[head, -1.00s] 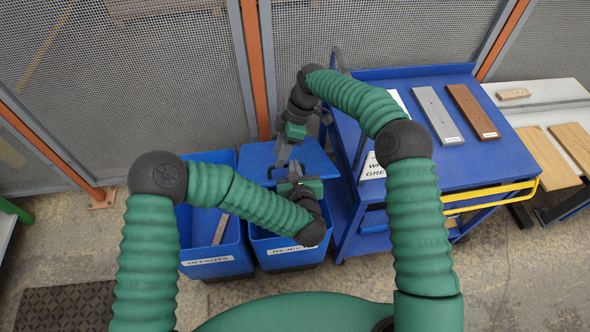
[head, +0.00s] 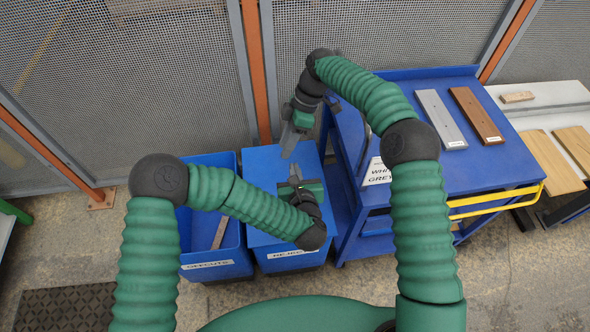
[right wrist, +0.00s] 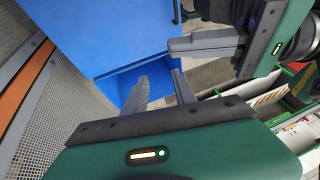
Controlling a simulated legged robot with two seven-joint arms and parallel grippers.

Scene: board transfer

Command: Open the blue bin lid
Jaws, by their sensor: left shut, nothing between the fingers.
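The blue lid (head: 262,172) lies over the bin marked "REJEC…" (head: 283,263) and covers its opening in the head view. Its blue surface also shows in the right wrist view (right wrist: 110,30). My left gripper (head: 295,170) is shut and empty above the middle of the lid. My right gripper (head: 287,152) is above the lid's far part, pointing down toward the left gripper. In the right wrist view, the right gripper's fingers (right wrist: 158,78) are apart with nothing between them. The left gripper (right wrist: 205,45) shows there at upper right. Whether either touches the lid is unclear.
An open blue bin marked "OFFCUTS" (head: 220,271) stands at left with a wood strip inside. A blue cart (head: 490,170) with grey and brown boards and a yellow handle stands close at right. A mesh fence (head: 180,70) is behind.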

